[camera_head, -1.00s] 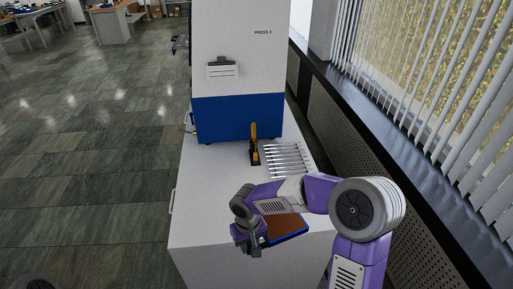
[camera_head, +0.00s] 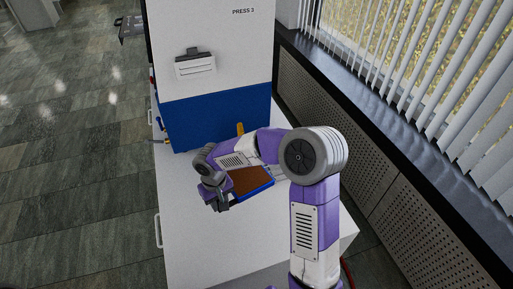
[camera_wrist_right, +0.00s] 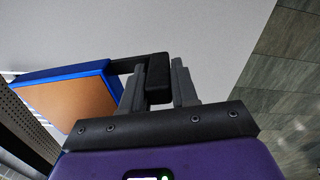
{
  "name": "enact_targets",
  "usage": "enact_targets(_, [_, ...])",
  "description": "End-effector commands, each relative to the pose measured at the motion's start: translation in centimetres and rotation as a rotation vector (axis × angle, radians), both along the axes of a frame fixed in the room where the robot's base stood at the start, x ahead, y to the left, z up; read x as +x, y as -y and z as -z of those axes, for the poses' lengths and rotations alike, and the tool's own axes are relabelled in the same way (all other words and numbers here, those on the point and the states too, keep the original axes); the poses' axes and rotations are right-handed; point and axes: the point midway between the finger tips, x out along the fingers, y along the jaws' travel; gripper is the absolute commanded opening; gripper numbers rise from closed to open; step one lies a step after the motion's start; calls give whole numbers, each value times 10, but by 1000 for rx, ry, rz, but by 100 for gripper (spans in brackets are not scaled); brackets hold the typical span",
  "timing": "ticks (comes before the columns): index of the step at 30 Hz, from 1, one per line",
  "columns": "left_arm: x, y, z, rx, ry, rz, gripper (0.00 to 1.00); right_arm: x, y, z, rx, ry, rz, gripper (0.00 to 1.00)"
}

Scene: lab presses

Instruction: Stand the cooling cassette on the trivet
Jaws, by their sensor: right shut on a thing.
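The cooling cassette (camera_head: 252,181) is a flat plate with a brown face and a blue frame. My right gripper (camera_head: 217,199) is shut on the cassette's black handle and holds the cassette above the white bench top. In the right wrist view the cassette (camera_wrist_right: 70,103) extends to the left of the gripper (camera_wrist_right: 158,84), with its dark handle between the fingers. The slatted metal trivet (camera_head: 280,172) is mostly hidden behind my right arm; only a sliver shows. My left gripper is out of view.
The white and blue press (camera_head: 215,115), labelled PRESS 3, stands at the back of the white bench (camera_head: 190,245). A yellow handle (camera_head: 240,128) shows in front of it, partly hidden. The window ledge (camera_head: 350,110) runs along the right. The front of the bench is clear.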

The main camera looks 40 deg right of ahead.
Motion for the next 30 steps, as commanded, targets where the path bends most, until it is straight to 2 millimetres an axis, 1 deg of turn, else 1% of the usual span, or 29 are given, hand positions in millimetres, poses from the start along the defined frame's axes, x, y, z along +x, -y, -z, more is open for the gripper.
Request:
enact_targets(1, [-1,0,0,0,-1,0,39,16,14,3,-2,4,28,0])
enact_targets(2, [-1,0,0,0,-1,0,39,25,22,5,-3,4,44,0])
enact_targets(3, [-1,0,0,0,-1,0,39,37,35,8,-4,3,66,0])
enact_targets(5, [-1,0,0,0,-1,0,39,54,56,13,-6,4,99,0])
enact_targets(6, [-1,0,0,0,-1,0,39,64,70,16,-6,3,118,0])
enact_targets(8, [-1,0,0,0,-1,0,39,78,92,22,-8,3,144,0])
enact_targets(12, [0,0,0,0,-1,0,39,102,144,35,-11,2,199,0])
enact_targets(14, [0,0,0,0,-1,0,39,110,166,41,-12,2,216,0])
enact_targets(15, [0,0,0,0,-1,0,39,114,180,45,-14,2,227,0])
enact_targets(18, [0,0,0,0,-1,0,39,122,213,52,-16,2,246,0])
enact_targets(21, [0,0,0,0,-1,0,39,126,238,57,-17,1,255,0])
enact_targets(24, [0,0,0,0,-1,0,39,129,257,60,-17,3,257,0])
enact_targets(27, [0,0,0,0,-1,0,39,130,268,62,-18,3,257,0])
enact_targets(30, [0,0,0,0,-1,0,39,130,274,63,-17,3,255,0])
